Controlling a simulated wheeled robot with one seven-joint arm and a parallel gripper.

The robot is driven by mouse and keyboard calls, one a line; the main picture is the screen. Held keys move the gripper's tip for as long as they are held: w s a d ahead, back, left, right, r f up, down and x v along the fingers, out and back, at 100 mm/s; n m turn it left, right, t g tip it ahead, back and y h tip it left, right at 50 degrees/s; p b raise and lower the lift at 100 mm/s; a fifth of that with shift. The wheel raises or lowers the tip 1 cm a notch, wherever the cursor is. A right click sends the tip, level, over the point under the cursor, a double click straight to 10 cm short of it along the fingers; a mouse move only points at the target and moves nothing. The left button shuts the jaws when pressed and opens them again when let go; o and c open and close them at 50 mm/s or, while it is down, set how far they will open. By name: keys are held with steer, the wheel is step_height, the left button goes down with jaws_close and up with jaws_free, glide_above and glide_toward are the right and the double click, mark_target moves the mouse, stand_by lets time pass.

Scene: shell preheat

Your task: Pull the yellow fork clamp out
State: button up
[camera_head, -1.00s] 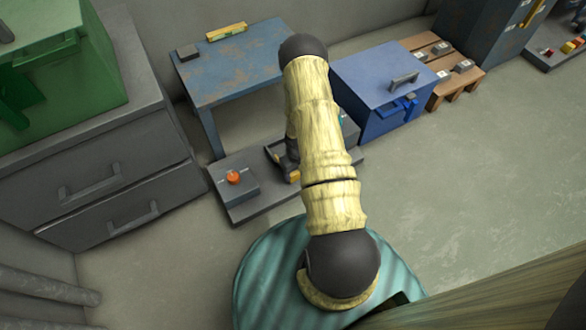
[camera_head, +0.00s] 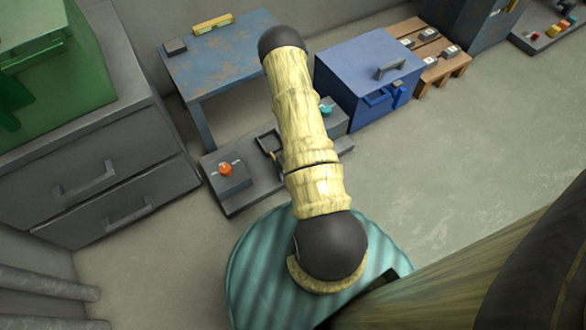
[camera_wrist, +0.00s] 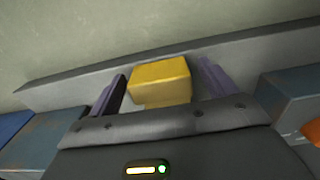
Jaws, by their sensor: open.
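A yellow block (camera_wrist: 160,80), which looks like the fork clamp, stands in the wrist view against a grey ledge. My gripper (camera_wrist: 160,70) is open, with one dark purple finger to the left of the block and one to its right. I see gaps on both sides of the block. Its lower part is hidden by my gripper's body. In the head view my forearm covers most of the clamp and the gripper.
A low grey bench (camera_head: 236,204) carries a box with an orange knob (camera_head: 225,169) and a teal part (camera_head: 326,107). A blue cabinet (camera_head: 370,70) stands on its right, a worn blue table (camera_head: 225,65) behind. Floor at right is clear.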

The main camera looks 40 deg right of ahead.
step_height(320, 180, up, 17)
steer(key=p, duration=0.9)
steer(key=shift+r, duration=0.15)
steer(key=shift+w+p, duration=0.1)
steer(key=shift+p, duration=0.2)
steer(key=a+r+t+p, duration=0.1)
steer(key=a+r+p, duration=0.4)
steer(key=r, duration=1.1)
steer(key=a+r+t+p, duration=0.15)
steer(key=a+r, duration=0.45)
steer(key=r, duration=1.1)
steer(key=s+a+r+p, duration=0.4)
steer(key=s+a+r, duration=0.2)
steer(key=r, duration=0.4)
steer(key=w+p+v, duration=0.2)
steer(key=p+v, duration=1)
steer(key=w+r+p+v, duration=0.1)
steer(key=w+p+v, duration=0.2)
steer(key=p+v, duration=0.9)
steer(key=w+p+v, duration=0.2)
steer(key=p+v, duration=1)
steer(key=p, duration=0.1)
steer(key=shift+w+r+n, duration=0.3)
steer(key=shift+w+r, duration=0.1)
steer(key=shift+r, duration=0.1)
